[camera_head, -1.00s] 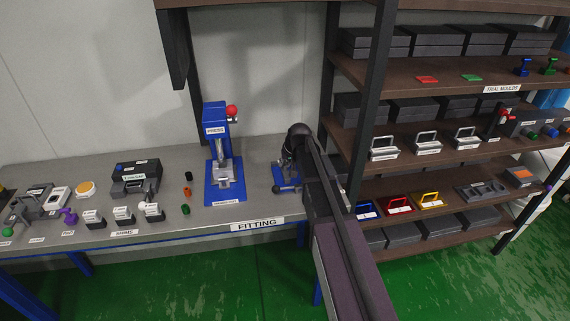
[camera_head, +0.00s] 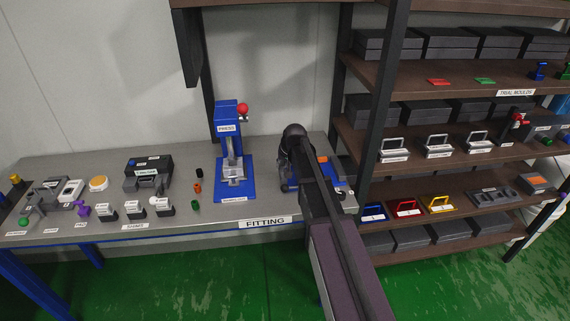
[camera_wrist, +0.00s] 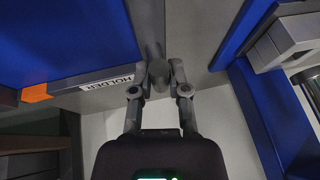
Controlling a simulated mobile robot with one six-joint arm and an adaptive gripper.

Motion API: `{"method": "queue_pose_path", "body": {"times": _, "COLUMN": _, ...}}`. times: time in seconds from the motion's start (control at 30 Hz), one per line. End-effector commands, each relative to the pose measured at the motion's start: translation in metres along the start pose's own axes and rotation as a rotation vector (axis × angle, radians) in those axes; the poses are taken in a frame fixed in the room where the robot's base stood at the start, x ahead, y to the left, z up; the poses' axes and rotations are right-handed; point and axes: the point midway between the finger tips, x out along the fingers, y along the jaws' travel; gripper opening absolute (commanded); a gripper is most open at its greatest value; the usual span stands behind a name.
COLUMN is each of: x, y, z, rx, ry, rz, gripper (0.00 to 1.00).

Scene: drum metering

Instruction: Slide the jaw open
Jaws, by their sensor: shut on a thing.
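The blue holder (camera_head: 291,187) stands on the bench to the right of the press, mostly hidden behind my arm in the head view. In the wrist view its blue body (camera_wrist: 60,38) fills the upper left, with a white HOLDER label (camera_wrist: 107,83) on its edge and an orange piece (camera_wrist: 36,93) at its corner. My gripper (camera_wrist: 158,80) is shut on a grey knob (camera_wrist: 158,68) just right of the label, by the grey bench top. I cannot tell how far the jaw is open.
The blue press (camera_head: 228,145) with a red ball stands close left of the holder; its blue base (camera_wrist: 262,120) is at the right of the wrist view. Several small parts lie further left on the bench. A shelf post (camera_head: 377,110) and loaded shelves rise at the right.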

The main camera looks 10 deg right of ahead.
Motion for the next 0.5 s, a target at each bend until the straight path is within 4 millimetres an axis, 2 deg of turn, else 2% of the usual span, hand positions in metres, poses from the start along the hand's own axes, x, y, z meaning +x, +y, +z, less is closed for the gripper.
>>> {"method": "queue_pose_path", "body": {"times": 0.03, "x": 0.001, "y": -0.007, "z": 0.001, "rx": 0.003, "ry": -0.003, "rz": -0.016, "gripper": 0.0}}
{"method": "queue_pose_path", "body": {"times": 0.17, "x": 0.001, "y": -0.005, "z": 0.001, "rx": 0.005, "ry": -0.003, "rz": -0.016, "gripper": 0.0}}
{"method": "queue_pose_path", "body": {"times": 0.2, "x": 0.0, "y": -0.004, "z": 0.001, "rx": 0.005, "ry": -0.003, "rz": -0.015, "gripper": 0.27}}
{"method": "queue_pose_path", "body": {"times": 0.3, "x": 0.0, "y": -0.002, "z": 0.001, "rx": 0.007, "ry": -0.003, "rz": -0.014, "gripper": 0.56}}
{"method": "queue_pose_path", "body": {"times": 0.5, "x": -0.001, "y": 0.004, "z": 0.0, "rx": 0.011, "ry": -0.001, "rz": -0.009, "gripper": 0.56}}
